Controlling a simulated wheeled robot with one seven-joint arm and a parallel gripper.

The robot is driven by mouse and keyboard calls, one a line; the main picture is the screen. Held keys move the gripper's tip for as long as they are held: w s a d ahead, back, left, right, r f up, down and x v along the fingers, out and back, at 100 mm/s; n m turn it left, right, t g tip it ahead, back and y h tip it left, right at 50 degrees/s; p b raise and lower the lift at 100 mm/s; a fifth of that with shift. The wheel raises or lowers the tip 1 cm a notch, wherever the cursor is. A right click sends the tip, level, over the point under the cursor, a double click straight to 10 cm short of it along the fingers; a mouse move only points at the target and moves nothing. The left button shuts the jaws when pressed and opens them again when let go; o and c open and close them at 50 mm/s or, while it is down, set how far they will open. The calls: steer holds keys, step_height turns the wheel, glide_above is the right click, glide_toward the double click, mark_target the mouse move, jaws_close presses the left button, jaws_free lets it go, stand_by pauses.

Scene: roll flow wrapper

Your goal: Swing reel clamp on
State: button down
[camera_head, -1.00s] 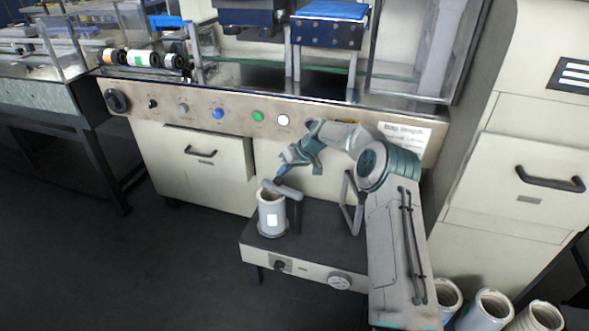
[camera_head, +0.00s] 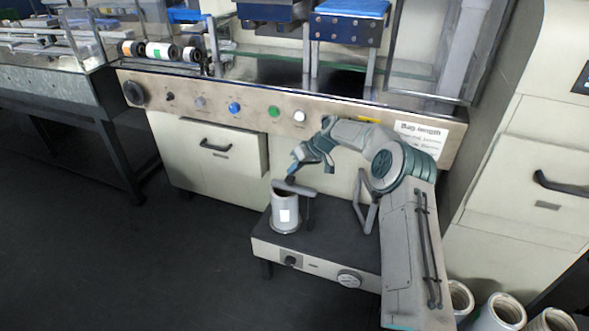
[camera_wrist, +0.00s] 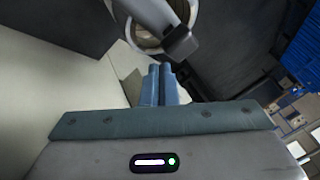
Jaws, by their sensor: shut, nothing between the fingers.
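The reel (camera_head: 286,218) is a white roll with a pale label, standing upright on the dark top of a low unit. The clamp (camera_head: 297,188) is a grey bar on a dark upright post (camera_head: 309,210) at the reel's right. The bar reaches left across the reel's top. In the wrist view the clamp bar (camera_wrist: 178,42) crosses the round end of the reel (camera_wrist: 147,46). My gripper (camera_head: 292,179) is shut and empty, close above the bar's left part. In the wrist view my fingers (camera_wrist: 160,70) are together just below the bar's end; contact cannot be told.
A grey frame handle (camera_head: 365,200) stands right of the post. The machine's button panel (camera_head: 330,122) is behind my arm. The low unit (camera_head: 325,268) has a knob and a dial in front. Spare rolls (camera_head: 500,312) stand at lower right. Floor at left is clear.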

steer(key=p+v, duration=0.2)
steer(key=v, duration=1.1)
steer(key=shift+d+r+p, duration=0.2)
steer(key=shift+r+p, duration=0.15)
steer(key=shift+p, duration=0.05)
steer(key=shift+r, duration=0.1)
steer(key=s+d+r+m+h+p, duration=0.2)
steer(key=s+r+h+p, duration=0.3)
steer(key=s+r+p, duration=1.2)
steer(key=s+d+r+m+p, duration=0.1)
steer(key=s+d+r+p, duration=0.1)
steer(key=s+r, duration=0.3)
steer(key=s+d+r+m+t+h+p, duration=0.1)
steer(key=s+r, duration=0.4)
steer(key=s, duration=0.8)
steer(key=s+d+r+m+h+p, duration=0.1)
steer(key=s+d+r+m+p, duration=0.1)
steer(key=s+d+r, duration=0.3)
steer(key=s+m, duration=0.1)
steer(key=s, duration=0.3)
steer(key=shift+s+r+t+p, duration=0.3)
steer(key=shift+s+r, duration=0.05)
steer(key=shift+s, duration=0.05)
